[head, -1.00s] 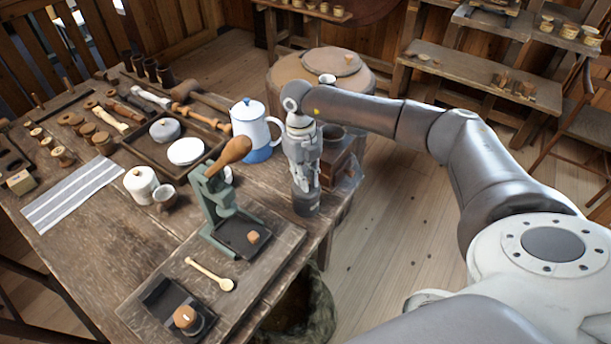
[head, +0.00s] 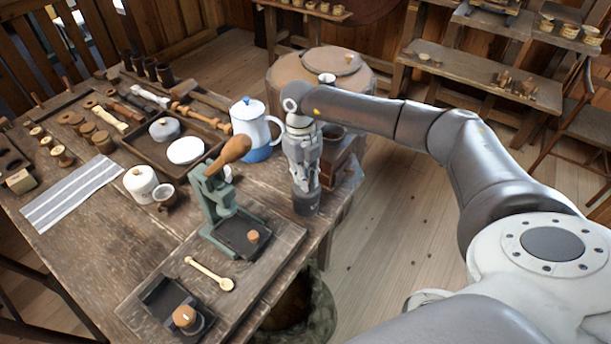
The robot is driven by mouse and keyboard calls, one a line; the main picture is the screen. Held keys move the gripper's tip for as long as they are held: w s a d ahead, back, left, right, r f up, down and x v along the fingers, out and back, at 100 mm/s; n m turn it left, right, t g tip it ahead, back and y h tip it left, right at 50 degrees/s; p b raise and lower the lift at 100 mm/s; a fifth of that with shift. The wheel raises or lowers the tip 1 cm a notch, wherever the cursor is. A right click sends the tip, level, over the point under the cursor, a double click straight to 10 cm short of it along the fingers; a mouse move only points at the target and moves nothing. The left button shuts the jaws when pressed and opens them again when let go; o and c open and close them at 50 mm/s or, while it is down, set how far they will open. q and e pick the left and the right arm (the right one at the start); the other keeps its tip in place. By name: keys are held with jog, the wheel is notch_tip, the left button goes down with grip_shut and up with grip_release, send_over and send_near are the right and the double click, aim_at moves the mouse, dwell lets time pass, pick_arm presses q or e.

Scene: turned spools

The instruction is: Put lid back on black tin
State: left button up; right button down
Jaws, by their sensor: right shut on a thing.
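The black tin (head: 306,204) is a short dark cylinder standing upright near the right edge of the wooden table. My right gripper (head: 306,184) points straight down directly over it, with its fingers shut at the tin's top. The lid is mostly hidden by the fingers, and I cannot make out a gap or seam between lid and tin. My left gripper is not in view.
A green press (head: 217,205) with a wooden handle stands left of the tin. A white and blue pot (head: 255,130) is behind it on the left. A wooden box (head: 338,150) stands close behind the gripper. The table's edge is just to the right.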

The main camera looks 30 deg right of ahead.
dwell(0.4)
jog(key=c, duration=1.3)
grip_release()
jog(key=shift+c, duration=0.2)
jog(key=o, duration=0.5)
jog(key=shift+r+p, duration=1.75)
jog(key=shift+r, duration=0.7)
jog(key=shift+r+p, duration=0.7)
jog(key=shift+r, duration=0.4)
